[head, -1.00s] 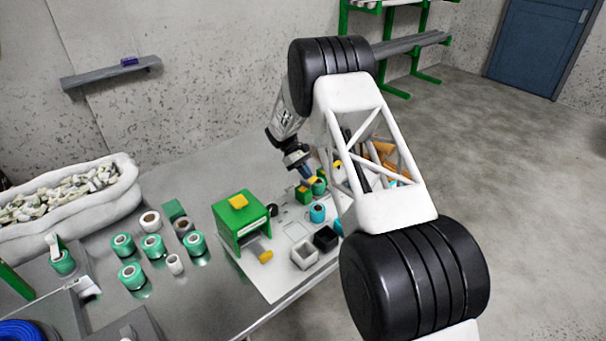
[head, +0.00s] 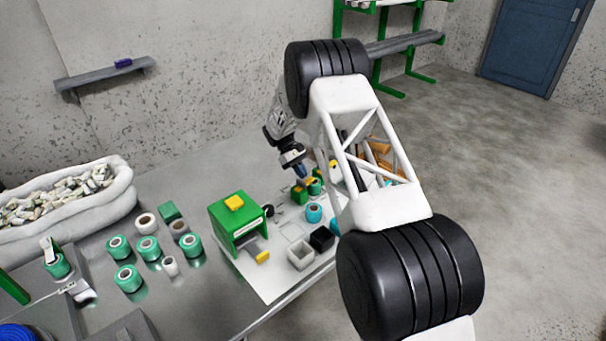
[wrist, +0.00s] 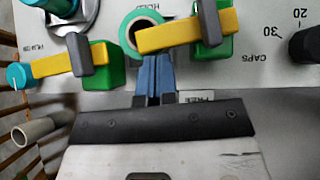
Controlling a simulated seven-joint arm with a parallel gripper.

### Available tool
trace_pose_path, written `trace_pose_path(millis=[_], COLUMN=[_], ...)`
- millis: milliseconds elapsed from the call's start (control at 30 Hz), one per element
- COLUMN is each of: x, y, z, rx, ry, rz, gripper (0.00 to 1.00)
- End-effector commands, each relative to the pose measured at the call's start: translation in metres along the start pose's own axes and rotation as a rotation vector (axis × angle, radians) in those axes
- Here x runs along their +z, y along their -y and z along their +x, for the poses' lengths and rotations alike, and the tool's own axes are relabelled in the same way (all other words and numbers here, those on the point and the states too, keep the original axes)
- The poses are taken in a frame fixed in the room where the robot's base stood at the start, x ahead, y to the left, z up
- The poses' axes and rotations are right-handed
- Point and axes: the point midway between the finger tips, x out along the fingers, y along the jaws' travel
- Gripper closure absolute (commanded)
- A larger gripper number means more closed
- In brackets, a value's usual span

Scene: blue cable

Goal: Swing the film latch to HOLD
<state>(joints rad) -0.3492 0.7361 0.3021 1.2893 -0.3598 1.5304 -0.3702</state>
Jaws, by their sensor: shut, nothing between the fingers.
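The latch I take for the film latch is a yellow bar (wrist: 170,38) with a grey cross-piece (wrist: 209,22) on a green block (wrist: 219,47) in the wrist view. Its left end lies over a green-rimmed roll (wrist: 129,40). A partly hidden label reading HOLD (wrist: 135,5) is above the bar, and a FREE label (wrist: 197,96) is below it. My gripper (wrist: 155,58) is shut and empty, its blue fingers just below the bar's left part; I cannot tell whether they touch. In the head view my gripper (head: 302,176) is small and points down at the panel.
A second yellow bar (wrist: 50,66) on a green block lies left in the wrist view, with a teal end. A black knob (wrist: 304,46) beside CAPS markings is at right. In the head view a green box (head: 236,222) and a teal roll (head: 314,213) stand nearby.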

Motion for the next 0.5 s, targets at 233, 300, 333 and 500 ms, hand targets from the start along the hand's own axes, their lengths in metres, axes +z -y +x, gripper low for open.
trace_pose_path(millis=[233, 300, 333, 500], x=[-0.018, -0.025, -0.025, -0.024], y=[0.002, 0.003, 0.003, 0.005], z=[-0.017, -0.023, -0.029, -0.058], rx=[0.000, 0.001, 0.001, 0.000], ry=[0.001, 0.000, -0.001, 0.000], rz=[0.000, 0.000, 0.001, 0.000], gripper=[1.00, 1.00, 1.00, 1.00])
